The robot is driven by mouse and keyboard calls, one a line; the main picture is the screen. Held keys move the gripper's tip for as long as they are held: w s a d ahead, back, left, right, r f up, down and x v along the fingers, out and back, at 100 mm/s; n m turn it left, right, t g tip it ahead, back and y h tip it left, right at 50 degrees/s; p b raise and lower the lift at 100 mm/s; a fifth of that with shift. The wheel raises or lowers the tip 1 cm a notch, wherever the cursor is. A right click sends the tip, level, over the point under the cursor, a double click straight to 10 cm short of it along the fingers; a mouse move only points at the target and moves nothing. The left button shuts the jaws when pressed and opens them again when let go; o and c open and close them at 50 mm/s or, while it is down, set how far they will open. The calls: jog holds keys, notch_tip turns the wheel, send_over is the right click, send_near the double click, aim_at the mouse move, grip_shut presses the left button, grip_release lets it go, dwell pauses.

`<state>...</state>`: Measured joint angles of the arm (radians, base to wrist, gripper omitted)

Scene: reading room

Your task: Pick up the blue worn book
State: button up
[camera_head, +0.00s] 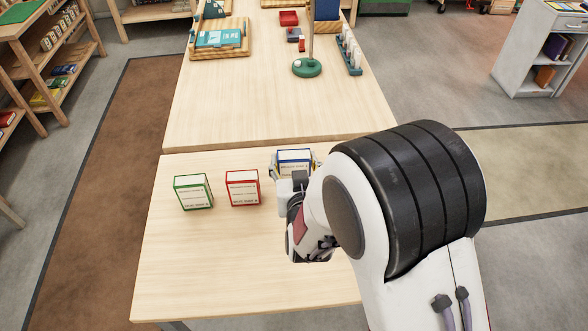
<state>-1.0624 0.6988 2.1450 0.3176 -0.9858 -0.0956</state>
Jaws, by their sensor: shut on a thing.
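The blue worn book (294,156) is a small block with blue edges and pale sides, at the right of a row of three books on the near table. My gripper (294,170) is shut on it, with a finger at its left and right sides. My wrist and the gripper's body hide the book's lower part, so I cannot tell whether it touches the table. A green-edged book (193,192) and a red-edged book (243,188) stand upright to the left, apart from my gripper.
The near table (210,265) is clear in front of the books. The far table (250,110) holds a green-based lamp (307,67), a wooden tray (233,53) with a teal book, and a blue rack (350,58). Shelves stand left and right.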

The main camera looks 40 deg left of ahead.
aim_at(293, 155)
jog(key=shift+r, duration=1.95)
jog(key=shift+s, duration=0.15)
